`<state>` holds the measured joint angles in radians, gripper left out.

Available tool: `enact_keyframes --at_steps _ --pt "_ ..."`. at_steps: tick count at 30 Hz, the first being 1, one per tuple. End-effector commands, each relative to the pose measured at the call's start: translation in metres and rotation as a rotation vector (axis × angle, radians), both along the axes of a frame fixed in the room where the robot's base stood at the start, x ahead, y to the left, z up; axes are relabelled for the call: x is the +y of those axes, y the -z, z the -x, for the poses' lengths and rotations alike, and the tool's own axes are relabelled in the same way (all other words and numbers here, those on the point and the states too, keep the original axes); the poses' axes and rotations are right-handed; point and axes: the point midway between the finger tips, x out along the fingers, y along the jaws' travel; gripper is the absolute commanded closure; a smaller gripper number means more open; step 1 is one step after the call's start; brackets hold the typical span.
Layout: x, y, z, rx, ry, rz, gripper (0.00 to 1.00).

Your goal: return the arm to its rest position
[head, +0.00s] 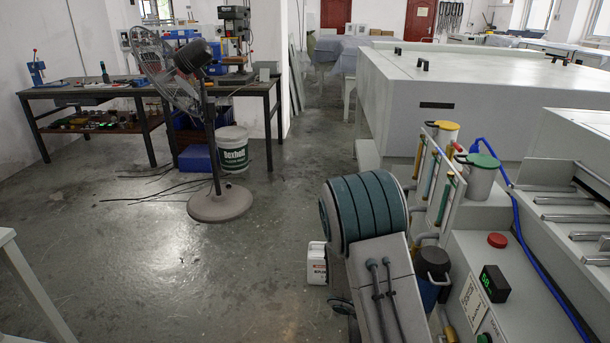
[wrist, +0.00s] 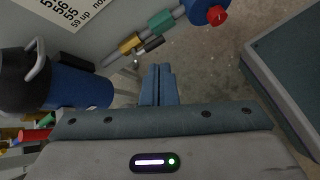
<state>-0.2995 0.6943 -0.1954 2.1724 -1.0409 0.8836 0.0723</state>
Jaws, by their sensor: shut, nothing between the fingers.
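My gripper (wrist: 158,72) shows in the wrist view. Its two blue-grey fingers lie side by side, shut, with nothing seen between them. In the wrist view a dark-lidded blue container (wrist: 78,92) is to the left of the fingers, apart from them. A pipe with coloured fittings (wrist: 160,22) runs beyond the fingertips, and concrete floor shows below.
In the head view the plate processor (head: 455,100) fills the right side. A white jug (head: 318,264) is on the floor.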

Motion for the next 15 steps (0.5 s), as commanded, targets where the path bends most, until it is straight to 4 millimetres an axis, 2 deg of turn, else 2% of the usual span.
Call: enact_keyframes --at_steps 1,15 --pt "0.002 -0.032 0.004 -0.04 0.047 -0.033 1.0" --pt "0.035 -0.209 0.061 -0.35 0.449 -0.353 1.0"
